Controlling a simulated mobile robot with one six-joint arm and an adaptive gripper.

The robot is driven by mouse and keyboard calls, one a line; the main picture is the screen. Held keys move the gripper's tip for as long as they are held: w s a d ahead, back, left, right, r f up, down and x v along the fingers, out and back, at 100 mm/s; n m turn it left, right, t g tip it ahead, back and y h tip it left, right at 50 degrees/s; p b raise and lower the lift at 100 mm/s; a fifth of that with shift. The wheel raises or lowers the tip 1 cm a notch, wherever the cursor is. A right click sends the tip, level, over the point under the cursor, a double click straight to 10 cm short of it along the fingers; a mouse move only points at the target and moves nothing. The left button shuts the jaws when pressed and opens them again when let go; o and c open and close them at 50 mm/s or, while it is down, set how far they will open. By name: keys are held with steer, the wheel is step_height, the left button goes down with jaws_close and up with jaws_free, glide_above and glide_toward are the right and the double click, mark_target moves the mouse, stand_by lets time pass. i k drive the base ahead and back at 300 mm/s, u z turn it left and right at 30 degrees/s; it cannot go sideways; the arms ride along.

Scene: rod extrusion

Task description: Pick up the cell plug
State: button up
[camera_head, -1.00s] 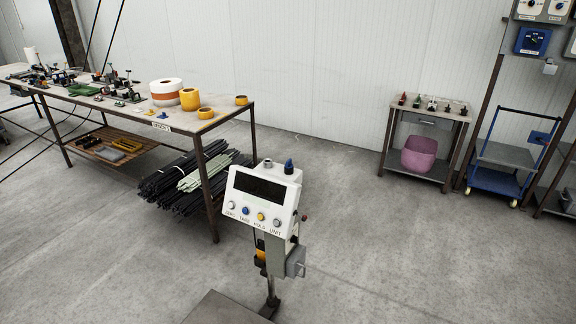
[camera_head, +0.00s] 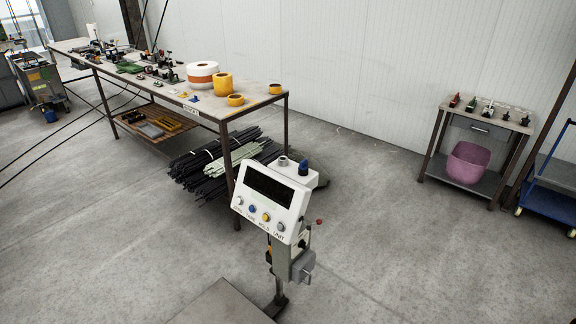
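A white scale indicator (camera_head: 271,188) on a grey post stands in the middle foreground, with a dark display and a row of round buttons. On its top edge are a short grey cylindrical fitting (camera_head: 283,160) and a dark blue plug-like piece (camera_head: 304,168). I cannot tell for certain which of these is the cell plug. Both stand upright on the housing. A small red-tipped part (camera_head: 319,222) sticks out at the indicator's right side. My gripper is not in view.
A long workbench (camera_head: 262,98) with tape rolls and small tools stands behind on the left, with dark rods (camera_head: 200,175) beneath. A flat plate (camera_head: 222,306) lies at the indicator's foot. A small table (camera_head: 512,122) holds a pink basket (camera_head: 470,163).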

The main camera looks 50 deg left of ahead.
mark_target(304, 166)
steer(key=u, duration=0.5)
steer(key=i, duration=0.5)
steer(key=u, duration=0.7)
steer(key=i, duration=0.55)
steer(key=u, duration=0.35)
